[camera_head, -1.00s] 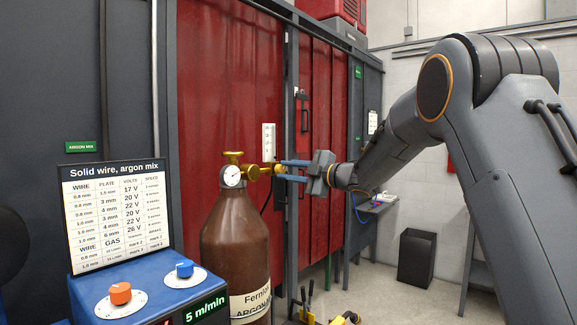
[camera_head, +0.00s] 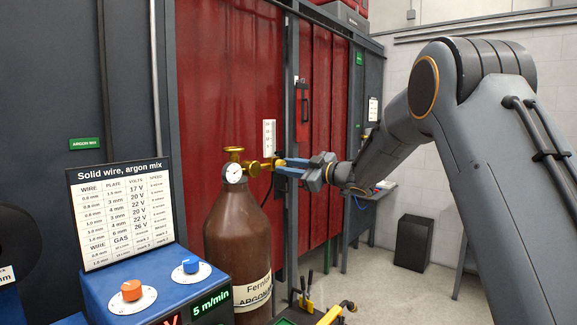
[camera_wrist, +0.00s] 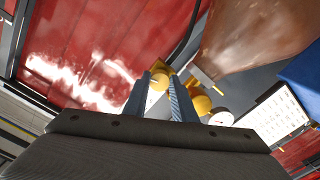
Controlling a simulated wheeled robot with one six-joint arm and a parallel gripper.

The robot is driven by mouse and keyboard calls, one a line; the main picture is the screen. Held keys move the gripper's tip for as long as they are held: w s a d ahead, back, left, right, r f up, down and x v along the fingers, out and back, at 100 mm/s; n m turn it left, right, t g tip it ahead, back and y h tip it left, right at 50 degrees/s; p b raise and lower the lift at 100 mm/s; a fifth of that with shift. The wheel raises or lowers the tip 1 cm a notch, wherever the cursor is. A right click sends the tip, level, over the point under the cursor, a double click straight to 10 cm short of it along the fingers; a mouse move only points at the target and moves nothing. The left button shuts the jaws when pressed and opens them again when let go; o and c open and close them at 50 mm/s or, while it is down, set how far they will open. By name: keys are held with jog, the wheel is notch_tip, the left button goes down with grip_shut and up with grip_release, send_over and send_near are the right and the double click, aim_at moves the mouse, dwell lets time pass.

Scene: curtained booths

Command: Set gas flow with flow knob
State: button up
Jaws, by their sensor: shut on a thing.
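A brown gas cylinder (camera_head: 238,225) stands upright, with a gold valve and regulator on top. A round white gauge (camera_head: 233,173) sits at the regulator's left. A white scaled flow tube (camera_head: 269,138) rises from its right part. My gripper (camera_head: 281,165) reaches in from the right, its blue fingers shut on the gold flow knob at the regulator's right end. The fingers hide most of the knob. In the wrist view, gold shows between and beside the fingertips (camera_wrist: 163,82), and the gauge (camera_wrist: 221,117) lies to the right. The flow reading is too small to tell.
A blue welding unit (camera_head: 85,285) with orange (camera_head: 131,290) and blue (camera_head: 191,265) knobs and a settings chart (camera_head: 122,213) stands at the left front. Red curtains (camera_head: 225,85) hang behind the cylinder. A dark bin (camera_head: 413,243) stands on open floor at the right.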

jog(key=shift+f, duration=0.15)
jog(key=o, duration=1)
jog(key=shift+o, duration=0.2)
jog(key=b+v, duration=0.3)
jog(key=v, duration=0.5)
jog(key=s+d+f+m+h+b, duration=0.1)
jog(key=s+d+f+m+h, duration=0.3)
jog(key=d+f+m+h, duration=0.45)
jog(key=s+d+f+m+h+b, duration=0.1)
jog(key=s+d+f+m+h, duration=0.3)
jog(key=f, duration=0.7)
jog(key=s+d+f+m+g, duration=0.1)
jog(key=s+f+g, duration=0.2)
jog(key=s, duration=0.7)
jog(key=s+d+f+m+g+h+b, duration=0.1)
jog(key=s+f+g, duration=0.2)
jog(key=s+f, duration=0.5)
jog(key=s+d+f+m+g, duration=0.1)
jog(key=s+f, duration=0.4)
jog(key=s, duration=0.9)
jog(key=m+g, duration=0.1)
jog(key=g, duration=0.1)
jog(key=shift+f+g+h+b, duration=0.3)
jog(key=shift+f+h, duration=0.05)
